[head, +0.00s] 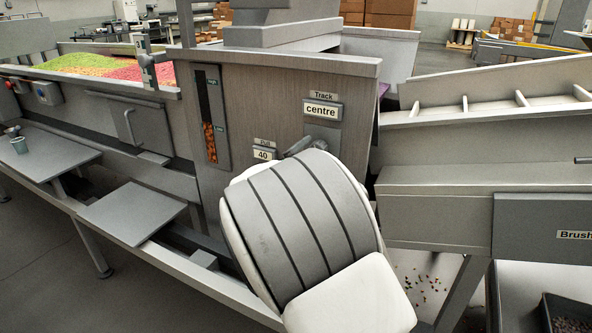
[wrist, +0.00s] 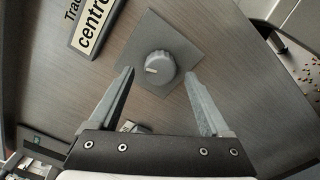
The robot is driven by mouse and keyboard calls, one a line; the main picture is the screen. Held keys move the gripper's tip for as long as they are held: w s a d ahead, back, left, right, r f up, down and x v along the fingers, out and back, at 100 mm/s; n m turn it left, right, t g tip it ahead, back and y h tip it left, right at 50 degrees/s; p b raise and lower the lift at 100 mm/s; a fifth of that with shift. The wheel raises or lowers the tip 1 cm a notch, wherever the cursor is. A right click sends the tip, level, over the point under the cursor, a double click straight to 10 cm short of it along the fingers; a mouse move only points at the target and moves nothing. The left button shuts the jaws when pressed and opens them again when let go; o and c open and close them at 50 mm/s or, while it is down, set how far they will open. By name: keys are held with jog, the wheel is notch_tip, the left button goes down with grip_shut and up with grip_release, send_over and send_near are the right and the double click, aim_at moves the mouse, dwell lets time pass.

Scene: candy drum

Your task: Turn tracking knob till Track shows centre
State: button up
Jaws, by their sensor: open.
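The Track display (head: 322,109) on the metal panel reads "centre" in the head view; part of it also shows in the wrist view (wrist: 93,22). The tracking knob (wrist: 158,68) is a round grey knob with a pale pointer mark, on a square grey plate in the wrist view. My gripper (wrist: 162,88) is open, its two fingers apart on either side of the knob and not touching it in the picture. In the head view my arm hides the knob and most of the gripper.
A second display (head: 264,154) reading "40" sits lower left of the Track display. A sight window (head: 211,143) with orange pieces is further left. A sloped metal chute (head: 490,140) stands at the right. Grey shelves (head: 130,212) jut out at lower left.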

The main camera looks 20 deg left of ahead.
jog(key=s+a+p, duration=0.1)
jog(key=s+p, duration=0.2)
jog(key=s, duration=1.3)
jog(key=shift+s+a, duration=0.15)
jog(key=shift+s, duration=0.15)
jog(key=w+d+r+m+g+h, duration=0.1)
jog(key=d+m+g+h, duration=0.25)
jog(key=d, duration=0.75)
jog(key=w+d+r+m+g+h, duration=0.25)
jog(key=d+m, duration=0.25)
jog(key=d, duration=0.6)
jog(key=s+d+m+g+y, duration=0.3)
jog(key=s+d+m+g, duration=0.6)
jog(key=s+d, duration=0.75)
jog(key=s+m+t+y, duration=0.3)
jog(key=s+m+y, duration=0.1)
jog(key=s+m, duration=0.15)
notch_tip(320, 180, up, 23)
jog(key=p, duration=2.2)
jog(key=shift+w+d+r+p, duration=0.2)
jog(key=shift+w+d+p, duration=0.05)
jog(key=shift+w+p, duration=0.1)
